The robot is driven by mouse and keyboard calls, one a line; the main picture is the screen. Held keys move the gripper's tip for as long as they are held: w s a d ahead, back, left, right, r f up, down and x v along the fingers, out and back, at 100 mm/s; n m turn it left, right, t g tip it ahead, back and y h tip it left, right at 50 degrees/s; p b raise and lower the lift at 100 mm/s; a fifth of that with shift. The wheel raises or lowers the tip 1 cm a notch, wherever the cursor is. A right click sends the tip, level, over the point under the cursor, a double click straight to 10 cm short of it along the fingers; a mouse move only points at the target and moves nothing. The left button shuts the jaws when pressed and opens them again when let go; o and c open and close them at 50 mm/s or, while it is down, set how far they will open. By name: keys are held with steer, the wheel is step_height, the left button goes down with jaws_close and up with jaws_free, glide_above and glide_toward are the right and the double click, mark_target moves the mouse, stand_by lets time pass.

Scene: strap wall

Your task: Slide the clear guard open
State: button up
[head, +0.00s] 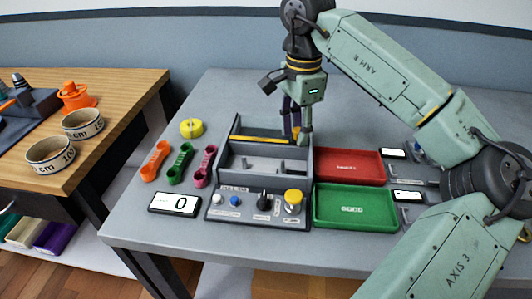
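A grey machine (262,172) with an open-topped bay stands on the grey table, with a control panel along its front. A yellow bar (258,139) runs across the rear of the bay. I cannot make out a clear guard surface for certain against the grey bay. My gripper (297,138) points down at the rear right of the machine, close to the right end of the yellow bar. Its fingertips are small and partly overlap the machine, so whether they touch or hold anything is unclear.
The panel carries a yellow button (293,197) and a black knob (263,198). A red tray (349,166) and a green tray (355,206) lie to the right. Left are a display (174,203), a yellow roll (191,128) and orange, green and pink tools (180,163).

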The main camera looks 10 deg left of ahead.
steer(key=shift+r+p, duration=2.05)
steer(key=shift+r, duration=0.9)
steer(key=shift+c, duration=0.5)
steer(key=shift+r, duration=0.2)
steer(key=shift+c, duration=0.7)
step_height(320, 180, up, 6)
steer(key=p, duration=0.4)
steer(key=shift+f+p, duration=0.15)
steer(key=shift+p, duration=0.25)
steer(key=c, duration=0.4)
steer(key=shift+f, duration=0.1)
